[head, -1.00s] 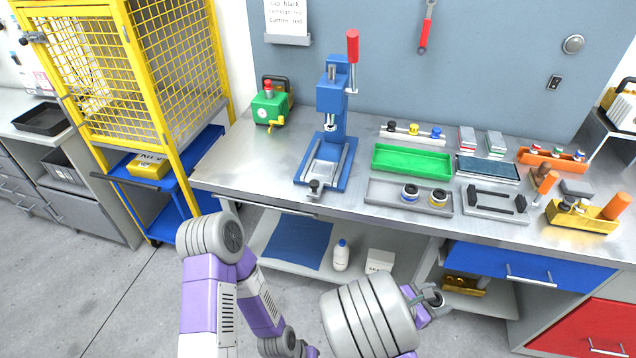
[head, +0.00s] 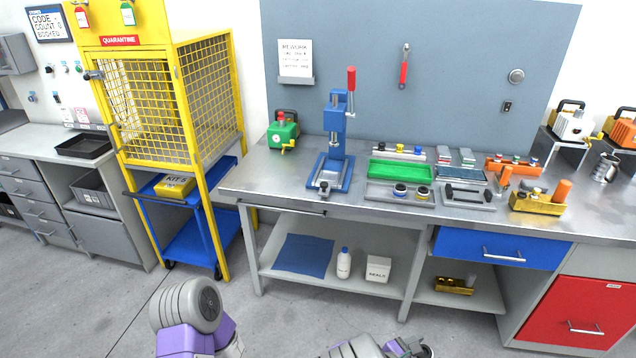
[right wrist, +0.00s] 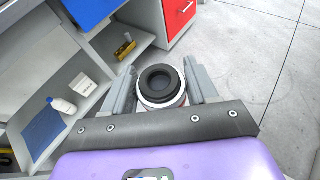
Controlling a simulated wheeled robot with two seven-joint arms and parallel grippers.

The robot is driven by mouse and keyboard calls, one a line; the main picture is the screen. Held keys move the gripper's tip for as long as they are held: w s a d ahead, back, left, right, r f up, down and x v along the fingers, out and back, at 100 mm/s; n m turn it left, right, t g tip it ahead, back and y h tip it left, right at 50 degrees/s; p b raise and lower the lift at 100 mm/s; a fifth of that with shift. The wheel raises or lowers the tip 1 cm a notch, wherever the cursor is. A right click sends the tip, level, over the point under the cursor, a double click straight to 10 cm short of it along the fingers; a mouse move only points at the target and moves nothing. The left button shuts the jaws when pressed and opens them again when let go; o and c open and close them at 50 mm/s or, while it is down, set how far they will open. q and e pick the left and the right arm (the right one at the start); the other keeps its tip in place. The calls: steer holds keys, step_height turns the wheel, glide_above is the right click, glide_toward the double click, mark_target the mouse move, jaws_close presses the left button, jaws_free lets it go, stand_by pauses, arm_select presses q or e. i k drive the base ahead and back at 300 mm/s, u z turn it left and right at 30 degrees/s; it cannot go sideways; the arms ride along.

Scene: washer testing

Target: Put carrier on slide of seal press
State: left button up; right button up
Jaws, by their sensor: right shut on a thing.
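The blue seal press (head: 337,130) with a red-topped lever stands on the bench. Its slide (head: 327,172) is a bare silvery plate low at the front of the press, with a dark knob before it. My right gripper (right wrist: 162,92) is shut on a round carrier (right wrist: 160,80) with a black ring top and a pale body, seen in the right wrist view. In the head view my right gripper (head: 412,347) shows only in part at the bottom edge, well below and in front of the bench. My left gripper is out of view; only my left arm shows.
A grey tray (head: 378,194) holds two round dark-topped pieces right of the press. A green tray (head: 400,172), a green device (head: 283,131) and a brass-coloured block (head: 537,203) also stand on the bench (head: 262,180). A yellow cage (head: 210,100) is at left. The floor before the bench is open.

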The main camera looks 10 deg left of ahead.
mark_target(329, 177)
steer(key=u, duration=0.85)
steer(key=i, duration=1.3)
steer(key=z, duration=0.3)
